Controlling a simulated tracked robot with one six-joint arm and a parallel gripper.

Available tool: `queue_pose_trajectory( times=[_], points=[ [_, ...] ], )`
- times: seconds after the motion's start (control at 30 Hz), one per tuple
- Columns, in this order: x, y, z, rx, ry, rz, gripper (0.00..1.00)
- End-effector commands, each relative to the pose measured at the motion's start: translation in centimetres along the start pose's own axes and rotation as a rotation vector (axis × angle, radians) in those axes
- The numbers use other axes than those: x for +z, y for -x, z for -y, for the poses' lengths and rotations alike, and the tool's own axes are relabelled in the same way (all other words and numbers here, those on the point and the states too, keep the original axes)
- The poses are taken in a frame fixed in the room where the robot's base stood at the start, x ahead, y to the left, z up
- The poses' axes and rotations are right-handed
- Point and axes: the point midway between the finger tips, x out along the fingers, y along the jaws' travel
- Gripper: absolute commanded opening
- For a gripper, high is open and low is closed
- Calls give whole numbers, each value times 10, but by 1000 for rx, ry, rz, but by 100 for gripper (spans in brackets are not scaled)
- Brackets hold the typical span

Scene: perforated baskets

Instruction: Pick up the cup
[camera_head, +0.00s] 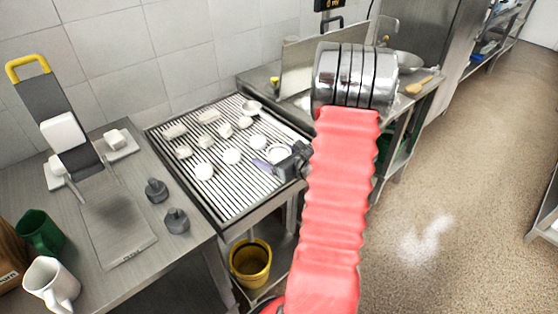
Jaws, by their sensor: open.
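A white mug (51,284) stands at the lower left on the steel table, its handle toward the right. A dark green cup (39,230) is just behind it. A small round white dish or cup (278,153) sits at the right side of the slatted rack, partly hidden by my gripper. My gripper (270,162) is open over the right edge of the rack, its fingers pointing left. It is far right of the mug and green cup. I cannot tell whether the gripper touches the white dish.
The slatted rack (234,205) holds several white rounded pieces and a small bowl (251,107). Two grey knobs (177,220) and a press-like device with a yellow handle (27,66) stand on the left table. A yellow bucket (250,265) sits below the rack.

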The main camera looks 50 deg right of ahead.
Motion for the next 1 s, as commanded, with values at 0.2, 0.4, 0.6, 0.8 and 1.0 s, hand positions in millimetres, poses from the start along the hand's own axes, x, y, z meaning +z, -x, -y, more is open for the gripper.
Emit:
queue_pose_trajectory(
  times=[0.2,0.4,0.6,0.8,1.0],
  points=[
    [0,0,0,1,1,0,80],
    [0,0,0,1,1,0,80],
    [0,0,0,1,1,0,72],
    [0,0,0,1,1,0,58],
    [0,0,0,1,1,0,44]
  ],
)
